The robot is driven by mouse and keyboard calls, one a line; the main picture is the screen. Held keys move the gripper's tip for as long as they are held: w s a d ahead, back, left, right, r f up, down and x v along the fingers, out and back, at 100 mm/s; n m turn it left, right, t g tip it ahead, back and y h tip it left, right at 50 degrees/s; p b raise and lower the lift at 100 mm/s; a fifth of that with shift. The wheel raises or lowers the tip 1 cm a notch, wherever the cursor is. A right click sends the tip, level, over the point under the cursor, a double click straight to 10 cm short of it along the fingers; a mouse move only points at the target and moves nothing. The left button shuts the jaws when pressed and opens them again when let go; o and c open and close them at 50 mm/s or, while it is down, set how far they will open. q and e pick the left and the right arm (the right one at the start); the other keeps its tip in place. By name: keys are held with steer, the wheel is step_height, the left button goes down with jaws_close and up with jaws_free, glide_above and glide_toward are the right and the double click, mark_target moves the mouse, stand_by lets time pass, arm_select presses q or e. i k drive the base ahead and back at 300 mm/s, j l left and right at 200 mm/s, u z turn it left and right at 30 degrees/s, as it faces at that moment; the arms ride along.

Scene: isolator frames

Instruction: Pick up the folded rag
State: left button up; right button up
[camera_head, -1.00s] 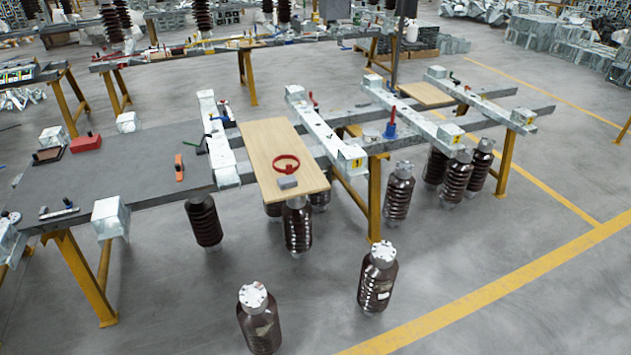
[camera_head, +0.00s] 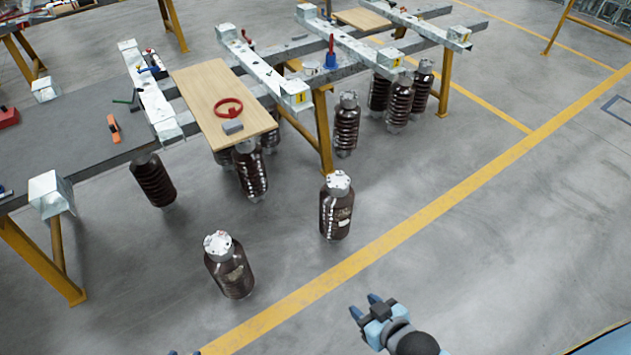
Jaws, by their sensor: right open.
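The folded rag (camera_head: 233,127) looks like a small grey block-like bundle. It lies on the near end of a light wooden board (camera_head: 205,92), just in front of a red ring-shaped item (camera_head: 229,107). My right gripper (camera_head: 364,305) is low in the picture, right of the middle. It is open and empty, above the floor, well away from the rag. Only two blue fingertips of my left gripper (camera_head: 185,353) show at the bottom edge, spaced apart. The rest of it is out of the picture.
The board rests across a metal frame with white beams (camera_head: 262,68) and yellow legs (camera_head: 323,130). Two dark ribbed insulators (camera_head: 231,270) (camera_head: 337,212) stand on the floor before it. More hang below the frame. A grey table (camera_head: 70,135) is at left. The floor at right is clear.

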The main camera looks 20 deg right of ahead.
mark_target(234, 125)
steer(key=i+l+z, duration=0.15)
steer(key=i, duration=0.5)
steer(key=i+l+z, duration=0.2)
steer(key=i, duration=0.45)
steer(key=i+l+z, duration=0.15)
steer(key=i, duration=0.5)
